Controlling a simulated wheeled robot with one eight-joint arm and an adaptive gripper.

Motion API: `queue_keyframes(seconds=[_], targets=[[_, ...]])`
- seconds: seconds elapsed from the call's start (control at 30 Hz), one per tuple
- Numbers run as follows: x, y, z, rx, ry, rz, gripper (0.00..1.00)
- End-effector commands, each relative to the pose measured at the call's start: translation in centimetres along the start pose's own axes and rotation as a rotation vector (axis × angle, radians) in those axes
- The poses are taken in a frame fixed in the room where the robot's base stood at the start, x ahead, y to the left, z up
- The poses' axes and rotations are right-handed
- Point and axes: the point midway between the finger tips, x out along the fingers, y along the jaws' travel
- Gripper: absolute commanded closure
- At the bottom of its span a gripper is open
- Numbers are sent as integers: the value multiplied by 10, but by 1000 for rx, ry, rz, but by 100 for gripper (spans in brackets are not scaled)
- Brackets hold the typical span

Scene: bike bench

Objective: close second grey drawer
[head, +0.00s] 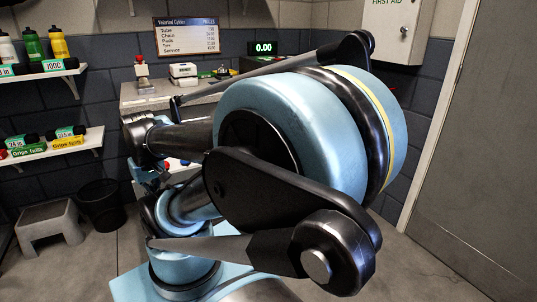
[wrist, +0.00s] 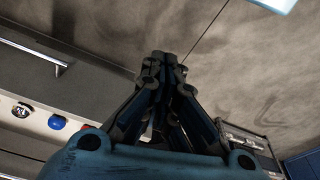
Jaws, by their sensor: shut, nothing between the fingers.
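In the wrist view my gripper (wrist: 165,70) is shut and empty, its dark fingers together. A dark grey drawer front with a metal bar handle (wrist: 62,67) lies to the left of the fingers, apart from them in the picture. Below that handle is a grey strip with small round blue (wrist: 57,122), red and white pieces; I cannot tell whether they lie in an open drawer. In the head view my arm covers most of the bench (head: 140,98) front, so the second grey drawer cannot be made out there.
A grey step stool (head: 48,222) and a black bin (head: 101,204) stand on the floor at left. Shelves with bottles and grips (head: 65,142) hang on the left wall. A grey door (head: 480,150) is at right. Bare concrete floor shows in front of the door.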

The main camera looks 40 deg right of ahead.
Motion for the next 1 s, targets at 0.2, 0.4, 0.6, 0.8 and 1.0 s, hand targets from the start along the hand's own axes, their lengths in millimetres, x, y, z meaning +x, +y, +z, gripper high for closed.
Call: queue_keyframes(seconds=[0.2,0.4,0.6,0.8,1.0], targets=[[0,0,0,0,0,0,100],[-11,6,0,92,9,2,100],[-27,32,-27,415,3,6,100],[-42,72,-55,801,-1,9,100],[-54,121,-77,1183,0,11,100]])
